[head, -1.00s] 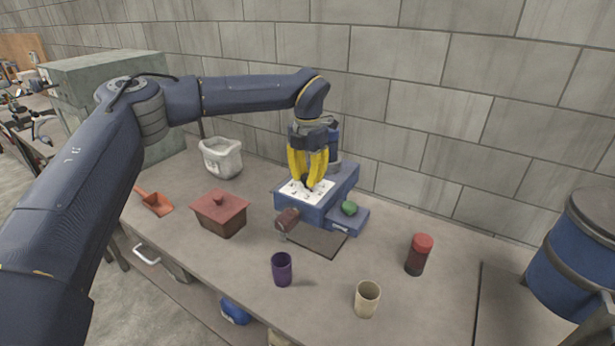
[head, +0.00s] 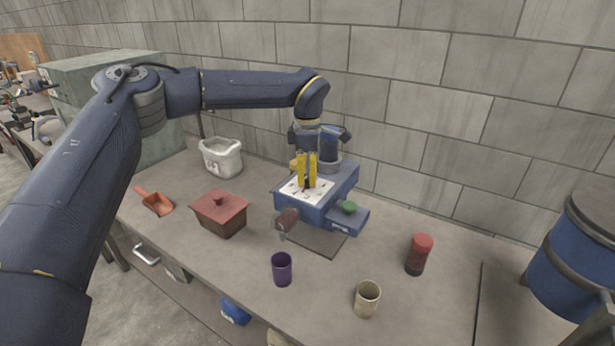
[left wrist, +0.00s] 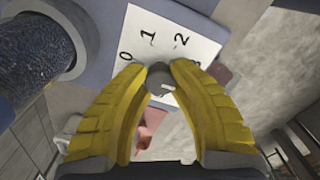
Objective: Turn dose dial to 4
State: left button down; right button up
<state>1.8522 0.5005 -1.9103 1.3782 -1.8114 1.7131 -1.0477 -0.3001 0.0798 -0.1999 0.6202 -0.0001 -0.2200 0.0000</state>
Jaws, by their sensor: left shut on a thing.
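The blue dosing machine (head: 350,182) stands on the bench against the wall, with a white dial plate (head: 293,192) on top. In the left wrist view the plate (left wrist: 190,30) shows the numbers 0, 1 and 2; the rest of the scale is hidden by the fingers. My left gripper (head: 307,186) points down at the plate, its yellow fingers shut on the grey dose dial (left wrist: 158,78). A short pale mark shows on the dial, on its lower right side in the wrist view. The head view hides the dial behind the fingers. My right gripper is not in view.
A mesh tube (left wrist: 35,50) rises close beside the gripper. A green knob (head: 349,207) and a brown spout (head: 287,219) are at the machine's front. A lidded brown box (head: 220,212), purple cup (head: 282,268), beige cup (head: 367,298) and red-capped jar (head: 418,254) stand on the bench.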

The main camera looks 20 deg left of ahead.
aim_at(308, 176)
pick_arm(q)
jog(key=shift+m, duration=2.1)
jog(key=c, duration=1)
grip_release()
notch_tip(308, 176, up, 12)
jog(key=shift+r, duration=0.1)
